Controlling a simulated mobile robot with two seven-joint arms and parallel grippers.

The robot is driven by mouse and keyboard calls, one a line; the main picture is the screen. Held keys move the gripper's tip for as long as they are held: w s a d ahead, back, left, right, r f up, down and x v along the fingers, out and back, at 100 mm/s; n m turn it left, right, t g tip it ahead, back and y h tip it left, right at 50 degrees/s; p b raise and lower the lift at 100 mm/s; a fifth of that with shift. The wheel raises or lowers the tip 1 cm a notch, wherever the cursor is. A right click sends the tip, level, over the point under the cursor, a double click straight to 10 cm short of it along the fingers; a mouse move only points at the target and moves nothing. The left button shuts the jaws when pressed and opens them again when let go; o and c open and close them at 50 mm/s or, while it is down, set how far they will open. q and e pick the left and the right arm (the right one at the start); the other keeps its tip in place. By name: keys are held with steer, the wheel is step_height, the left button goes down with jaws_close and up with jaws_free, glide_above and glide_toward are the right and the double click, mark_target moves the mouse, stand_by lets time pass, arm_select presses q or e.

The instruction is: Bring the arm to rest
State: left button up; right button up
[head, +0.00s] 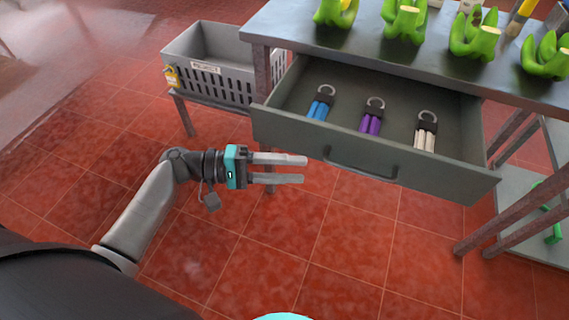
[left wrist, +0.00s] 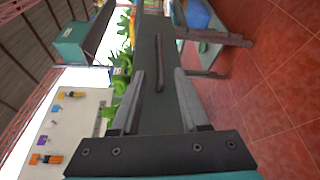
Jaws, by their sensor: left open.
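My left gripper (head: 303,169) is open and empty. It hangs over the red tiled floor, in front of and to the left of the open drawer. Its two fingers (left wrist: 160,87) also show in the left wrist view, apart with nothing between them. My left arm (head: 145,215) comes in from the lower left, bent at the wrist. My right gripper is not in view.
Green banana-like bunches (head: 405,22) sit on the table. A grey crate (head: 215,85) stands left. Floor in front is clear.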

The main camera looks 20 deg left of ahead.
arm_select(q)
steer(key=shift+s+a, duration=0.2)
steer(key=shift+a, duration=0.3)
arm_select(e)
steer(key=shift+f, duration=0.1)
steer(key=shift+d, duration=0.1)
